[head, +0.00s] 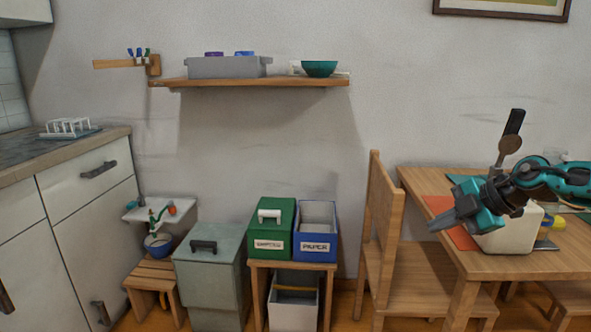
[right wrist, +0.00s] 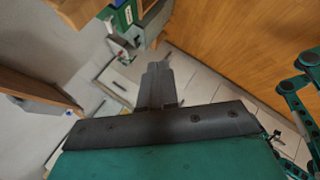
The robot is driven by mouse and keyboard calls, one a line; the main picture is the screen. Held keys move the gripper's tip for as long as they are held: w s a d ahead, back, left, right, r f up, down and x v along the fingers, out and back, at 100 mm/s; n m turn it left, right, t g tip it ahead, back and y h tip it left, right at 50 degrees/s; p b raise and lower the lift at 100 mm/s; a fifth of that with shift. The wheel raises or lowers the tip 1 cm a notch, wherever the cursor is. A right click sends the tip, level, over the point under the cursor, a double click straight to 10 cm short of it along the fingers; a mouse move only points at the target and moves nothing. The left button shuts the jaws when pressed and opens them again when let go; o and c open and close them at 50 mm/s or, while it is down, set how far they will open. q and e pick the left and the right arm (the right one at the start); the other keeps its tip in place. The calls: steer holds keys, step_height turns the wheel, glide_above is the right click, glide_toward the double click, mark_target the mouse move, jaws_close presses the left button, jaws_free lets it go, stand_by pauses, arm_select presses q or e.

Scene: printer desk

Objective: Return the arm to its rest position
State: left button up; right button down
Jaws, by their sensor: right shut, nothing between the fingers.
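My right arm (head: 562,180) comes in from the right edge of the head view, teal and black. My right gripper (head: 436,226) is over the left part of the wooden table (head: 535,262), pointing left and slightly down. It is shut and empty. In the right wrist view its closed grey fingers (right wrist: 157,84) lie together with nothing between them. My left gripper is not in view.
A white block-like container (head: 505,238) stands behind and below the right gripper on the table. A wooden chair (head: 383,215) stands left of the table. Green (head: 272,215) and blue bins (head: 316,250) stand further left. A shelf (head: 290,82) hangs on the wall.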

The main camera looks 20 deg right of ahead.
steer(key=a+f+m+t+y, duration=0.25)
steer(key=a+f, duration=0.55)
steer(key=a, duration=0.4)
steer(key=a+f+m+t+y, duration=0.1)
steer(key=a+f+t+y, duration=0.15)
steer(key=a+f, duration=0.75)
steer(key=s+a+f+m+g+h, duration=0.2)
steer(key=s+a+f+m+h, duration=0.45)
steer(key=s+a+m, duration=0.65)
arm_select(q)
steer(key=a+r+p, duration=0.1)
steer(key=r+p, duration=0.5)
steer(key=p, duration=0.2)
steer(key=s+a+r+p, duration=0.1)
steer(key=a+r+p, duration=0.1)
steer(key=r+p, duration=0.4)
steer(key=p, duration=0.2)
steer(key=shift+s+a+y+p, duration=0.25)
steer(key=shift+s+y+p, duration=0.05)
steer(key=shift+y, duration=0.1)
arm_select(e)
step_height(320, 180, up, 10)
steer(key=s+d+n, duration=0.1)
steer(key=d+n, duration=0.1)
steer(key=shift+s+r, duration=0.15)
steer(key=shift+r, duration=0.05)
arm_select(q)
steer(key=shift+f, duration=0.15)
